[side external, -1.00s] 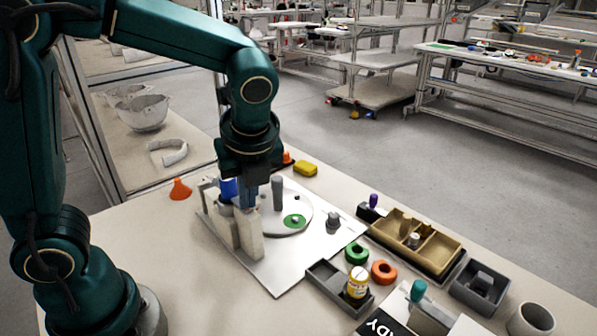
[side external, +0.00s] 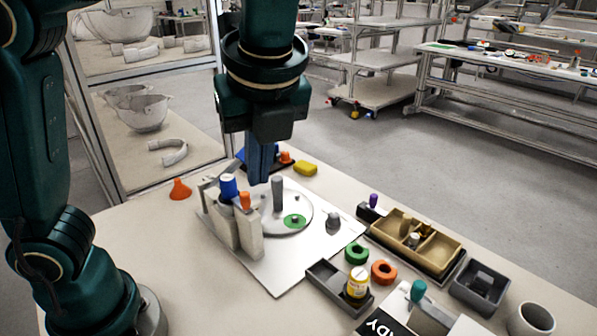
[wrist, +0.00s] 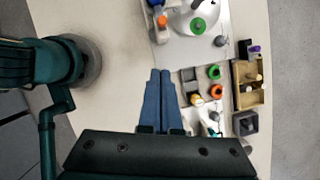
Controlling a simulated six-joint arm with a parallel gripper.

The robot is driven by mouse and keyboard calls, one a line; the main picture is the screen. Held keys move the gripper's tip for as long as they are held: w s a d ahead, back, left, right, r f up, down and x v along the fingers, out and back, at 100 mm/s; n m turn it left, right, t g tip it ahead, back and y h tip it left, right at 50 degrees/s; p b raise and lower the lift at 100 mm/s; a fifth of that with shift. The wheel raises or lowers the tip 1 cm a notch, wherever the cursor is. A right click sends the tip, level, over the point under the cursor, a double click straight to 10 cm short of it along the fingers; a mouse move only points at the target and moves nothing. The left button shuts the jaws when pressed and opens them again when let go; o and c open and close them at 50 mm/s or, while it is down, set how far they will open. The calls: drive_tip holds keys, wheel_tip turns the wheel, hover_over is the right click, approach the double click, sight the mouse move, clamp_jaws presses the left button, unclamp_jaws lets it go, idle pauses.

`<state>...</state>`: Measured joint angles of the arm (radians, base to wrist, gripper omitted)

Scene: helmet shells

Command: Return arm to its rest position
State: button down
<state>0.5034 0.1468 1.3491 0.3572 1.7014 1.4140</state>
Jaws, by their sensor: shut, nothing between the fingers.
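My gripper (side external: 262,178) is shut and empty. In the side external view its blue fingers point down, above the white plate and behind the light grey holder blocks (side external: 238,228). It also shows in the wrist view (wrist: 159,74), fingers together over bare table. A blue-capped piece (side external: 228,186) and an orange-capped piece (side external: 245,201) stand at the holder blocks, apart from my fingers in the picture. The round plate (side external: 290,222) with a grey post (side external: 278,193) and a green ring (side external: 294,221) is close by.
An orange cone (side external: 180,189) and a yellow block (side external: 305,168) lie at the back. A brown divided tray (side external: 440,259), a yellow bottle (side external: 357,283), green and orange rings, a dark box (side external: 480,287) and a cup (side external: 531,320) fill the right. The front-left table is bare.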

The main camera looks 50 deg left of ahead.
drive_tip(key=s+a+n+t+h, duration=0.1)
drive_tip(key=s+a+n+h, duration=0.1)
drive_tip(key=s+a+n, duration=0.4)
wheel_tip(320, 180, down, 6)
drive_tip(key=d+n+t+h, duration=0.2)
drive_tip(key=n+t, duration=0.1)
drive_tip(key=n, duration=1.2)
drive_tip(key=shift+s+n, duration=0.3)
